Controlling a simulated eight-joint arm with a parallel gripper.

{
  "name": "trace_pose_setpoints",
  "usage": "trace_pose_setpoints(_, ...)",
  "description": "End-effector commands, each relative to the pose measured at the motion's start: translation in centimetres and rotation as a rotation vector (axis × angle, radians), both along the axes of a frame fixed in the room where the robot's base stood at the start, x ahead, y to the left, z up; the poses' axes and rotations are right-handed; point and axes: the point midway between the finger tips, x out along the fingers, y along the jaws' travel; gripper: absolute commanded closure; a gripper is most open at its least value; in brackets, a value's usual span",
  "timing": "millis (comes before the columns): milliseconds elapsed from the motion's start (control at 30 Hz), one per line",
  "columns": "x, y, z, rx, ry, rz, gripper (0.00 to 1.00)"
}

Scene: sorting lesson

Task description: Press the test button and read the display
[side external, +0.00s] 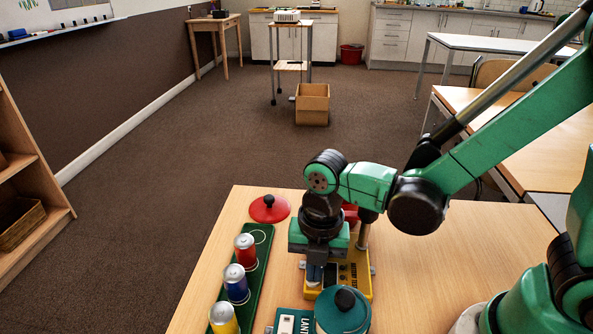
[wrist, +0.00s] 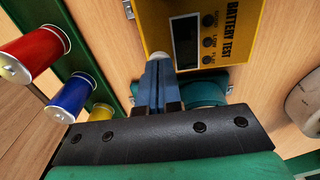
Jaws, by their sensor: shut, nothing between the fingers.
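The yellow battery tester (side external: 357,284) stands on the table, partly hidden behind my gripper (side external: 315,283). In the wrist view the tester (wrist: 228,72) shows its "BATTERY TEST" label, a dark display (wrist: 186,42) and three small round dark lamps or knobs (wrist: 208,42) with labels beside them. No reading can be made out on the display. My gripper points down at the tester's near left side, its blue fingers (wrist: 160,62) together and empty. I cannot tell whether they touch the tester. No test button can be clearly made out; a red part (side external: 350,213) shows behind my wrist.
A green tray (side external: 262,247) holds red (side external: 245,250), blue (side external: 236,284) and yellow (side external: 223,318) batteries at the left. A red lid (side external: 269,207) lies behind them. A teal round container (side external: 342,313) stands close in front of my gripper. The table's right side (side external: 440,260) is mostly clear.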

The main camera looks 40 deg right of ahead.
Motion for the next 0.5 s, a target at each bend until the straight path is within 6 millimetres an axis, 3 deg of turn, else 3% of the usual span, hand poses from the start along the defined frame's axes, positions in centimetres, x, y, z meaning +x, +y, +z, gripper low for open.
trace_pose_setpoints(200, 0.0, 0.1, -1.6, 0.001, -0.002, 0.0, 1.0)
trace_pose_setpoints(500, 0.1, 0.1, -1.8, 0.003, -0.006, 0.001, 1.0)
